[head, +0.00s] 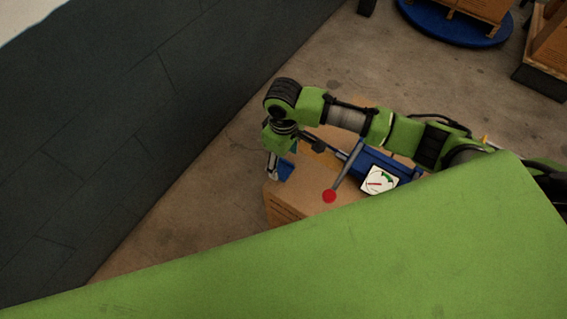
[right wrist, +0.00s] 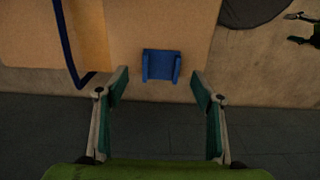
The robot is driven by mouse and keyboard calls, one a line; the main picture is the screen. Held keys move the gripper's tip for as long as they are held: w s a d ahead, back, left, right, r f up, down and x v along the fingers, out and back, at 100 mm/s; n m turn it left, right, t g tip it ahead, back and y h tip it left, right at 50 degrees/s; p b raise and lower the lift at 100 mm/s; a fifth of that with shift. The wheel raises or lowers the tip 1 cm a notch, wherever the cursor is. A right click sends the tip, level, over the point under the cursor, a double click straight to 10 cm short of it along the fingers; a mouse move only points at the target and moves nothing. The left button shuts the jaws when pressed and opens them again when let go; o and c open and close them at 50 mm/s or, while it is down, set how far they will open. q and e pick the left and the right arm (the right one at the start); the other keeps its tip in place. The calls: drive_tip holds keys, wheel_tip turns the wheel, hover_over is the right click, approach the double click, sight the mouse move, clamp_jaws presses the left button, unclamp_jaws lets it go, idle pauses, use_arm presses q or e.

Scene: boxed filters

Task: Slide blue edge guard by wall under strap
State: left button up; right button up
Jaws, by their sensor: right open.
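The blue edge guard (right wrist: 162,66) sits on the cardboard box (right wrist: 130,25) at its edge facing the wall, in the right wrist view. It lies between and just beyond the spread fingertips of my right gripper (right wrist: 159,84), which is open and empty. A blue strap (right wrist: 65,42) runs down the box to the left of the guard, apart from it. In the head view my right gripper (head: 277,168) points down at the near-wall end of the box (head: 300,195), with the guard (head: 286,171) partly visible beside it. My left gripper is not in view.
A blue tensioner (head: 372,162) with a red-knobbed lever (head: 329,196) and a white gauge (head: 379,181) stands on the box. The dark wall (head: 120,110) rises at left, with bare floor between. A blue round platform (head: 440,22) and wooden crate (head: 545,55) are at upper right.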

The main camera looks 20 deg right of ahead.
sight(285, 169)
wheel_tip(285, 169, down, 2)
drive_tip(key=shift+s+f, duration=0.1)
drive_tip(key=shift+f, duration=0.9)
drive_tip(key=c, duration=1.2)
drive_tip(key=shift+w+d, duration=0.25)
drive_tip(key=shift+w, duration=0.05)
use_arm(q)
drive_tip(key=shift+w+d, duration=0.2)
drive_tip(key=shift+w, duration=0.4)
use_arm(e)
drive_tip(key=shift+w+d, duration=0.8)
drive_tip(key=shift+d, duration=0.25)
drive_tip(key=shift+w+d, duration=0.8)
drive_tip(key=shift+d, duration=0.25)
